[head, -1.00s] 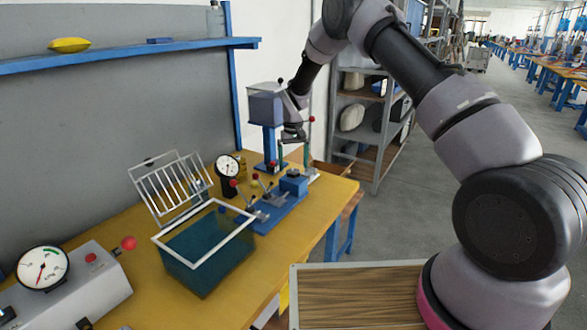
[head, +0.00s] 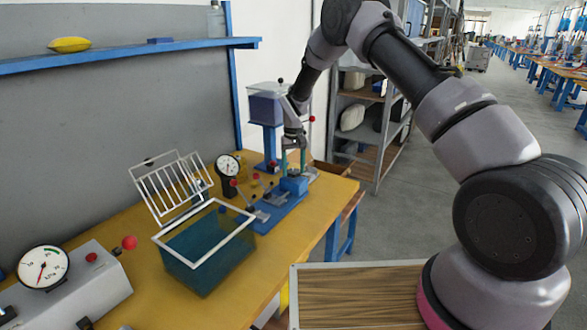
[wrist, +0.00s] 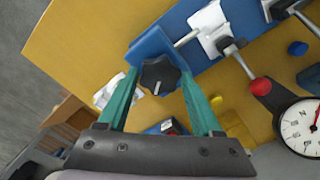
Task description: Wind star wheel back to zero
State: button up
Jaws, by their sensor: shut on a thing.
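The star wheel (wrist: 160,75) is a black lobed knob with a small light mark on its lower part. It sits on a blue block at the end of the blue fixture (wrist: 148,45), which also shows in the head view (head: 280,207). My gripper (wrist: 160,76) has its two green fingers on either side of the wheel and is shut on it. In the head view my gripper (head: 292,170) points down over the fixture's far right end, and its fingers hide the wheel there.
A dial gauge (head: 228,166) stands left of the fixture. A teal bin with a white rim (head: 205,250) and a white rack (head: 170,185) are nearer. The yellow bench (head: 320,205) is clear to the right.

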jog(key=n, duration=1)
dwell(0.7)
jog(key=o, duration=1.4)
